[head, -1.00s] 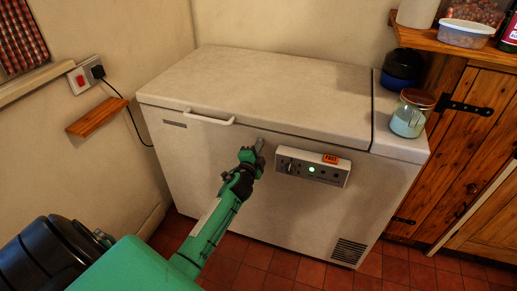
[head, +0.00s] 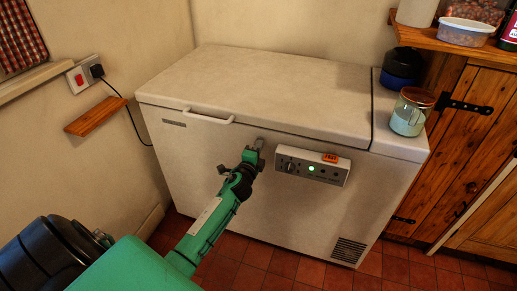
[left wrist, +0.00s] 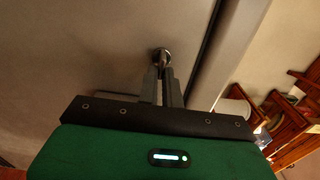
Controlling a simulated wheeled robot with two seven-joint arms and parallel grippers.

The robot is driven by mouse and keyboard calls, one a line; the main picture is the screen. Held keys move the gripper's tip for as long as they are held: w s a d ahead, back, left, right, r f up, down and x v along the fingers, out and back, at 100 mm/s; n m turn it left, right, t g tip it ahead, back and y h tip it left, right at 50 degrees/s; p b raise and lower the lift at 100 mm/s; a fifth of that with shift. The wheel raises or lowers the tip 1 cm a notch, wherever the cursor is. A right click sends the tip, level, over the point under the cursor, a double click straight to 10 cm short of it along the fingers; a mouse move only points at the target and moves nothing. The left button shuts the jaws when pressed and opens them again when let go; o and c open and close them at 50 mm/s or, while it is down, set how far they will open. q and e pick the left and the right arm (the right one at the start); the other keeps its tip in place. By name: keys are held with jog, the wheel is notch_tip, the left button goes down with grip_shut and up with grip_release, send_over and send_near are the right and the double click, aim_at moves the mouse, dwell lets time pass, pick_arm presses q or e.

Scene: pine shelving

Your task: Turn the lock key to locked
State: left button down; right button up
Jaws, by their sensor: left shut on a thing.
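The white chest freezer (head: 220,85) stands against the wall with its lid down. My left gripper (head: 257,147) is at its front face, just below the lid edge and left of the control panel. In the left wrist view, the gripper's two fingers (left wrist: 162,82) are close together, shut on the lock key. A small round metal piece, the lock key's visible end (left wrist: 162,55), shows at the fingertips against the freezer front. Most of the key is hidden by the fingers, so its turn angle cannot be read. My right gripper is in neither view.
The control panel (head: 313,167), with a knob and a lit green light, sits right of the gripper. The lid handle (head: 208,117) juts out up and left. The tiled floor in front is clear.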

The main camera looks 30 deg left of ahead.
pick_arm(q)
jog(key=shift+f, duration=0.1)
jog(key=c, duration=1.6)
grip_release()
jog(key=v, duration=1.3)
jog(key=shift+s+b, duration=0.4)
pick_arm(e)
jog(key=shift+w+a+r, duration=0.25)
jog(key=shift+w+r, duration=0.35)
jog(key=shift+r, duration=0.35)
